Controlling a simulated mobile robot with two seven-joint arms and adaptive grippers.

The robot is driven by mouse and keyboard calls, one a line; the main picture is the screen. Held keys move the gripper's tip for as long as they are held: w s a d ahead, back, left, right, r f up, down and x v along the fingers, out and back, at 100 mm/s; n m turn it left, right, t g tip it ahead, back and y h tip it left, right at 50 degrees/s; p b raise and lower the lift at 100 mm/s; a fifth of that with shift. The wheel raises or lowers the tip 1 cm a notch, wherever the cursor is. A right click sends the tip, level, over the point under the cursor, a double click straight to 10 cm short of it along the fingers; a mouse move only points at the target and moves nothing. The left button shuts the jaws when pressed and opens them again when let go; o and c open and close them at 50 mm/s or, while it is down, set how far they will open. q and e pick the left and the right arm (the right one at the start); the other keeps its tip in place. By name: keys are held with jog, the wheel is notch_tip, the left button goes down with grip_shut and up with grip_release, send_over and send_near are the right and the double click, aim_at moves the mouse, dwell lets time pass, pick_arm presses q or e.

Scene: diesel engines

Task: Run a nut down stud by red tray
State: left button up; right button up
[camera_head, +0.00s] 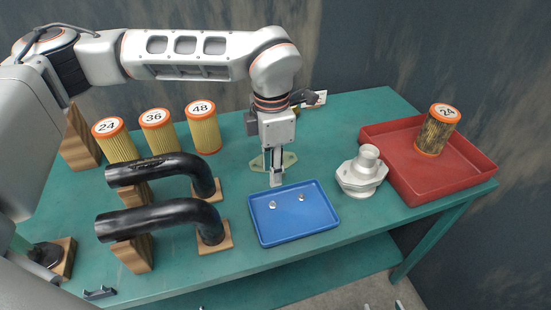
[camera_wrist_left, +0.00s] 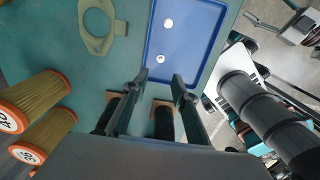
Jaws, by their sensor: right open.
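Two small silvery nuts, a left one (camera_head: 272,204) and a right one (camera_head: 301,197), lie apart in the blue tray (camera_head: 267,238). Both also show in the left wrist view, one higher (camera_wrist_left: 168,22) and one lower (camera_wrist_left: 160,59). My left gripper (camera_head: 276,182) points down just behind the tray's back edge. Its fingertips (camera_wrist_left: 159,78) stand apart with nothing between them. The red tray (camera_head: 402,174) is at the right end of the bench. A silvery metal housing (camera_head: 362,172) stands beside it. I cannot make out a stud. My right gripper (camera_head: 383,305) barely enters at the bottom edge, fingers apart.
Two black curved pipes (camera_head: 160,170) (camera_head: 160,221) on wooden blocks stand at left. Filters marked 24 (camera_head: 116,141), 36 (camera_head: 160,131) and 48 (camera_head: 203,130) stand behind them. A dirty filter (camera_head: 436,132) stands in the red tray. A flat greenish gasket (camera_head: 288,159) lies behind my left gripper.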

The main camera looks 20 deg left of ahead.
aim_at(272, 202)
pick_arm(q)
jog(key=shift+f+b, duration=2.5)
jog(key=shift+f, duration=2.75)
jog(key=shift+f+b, duration=0.2)
jog(key=shift+b, duration=0.15)
jog(key=shift+r, duration=0.1)
grip_shut()
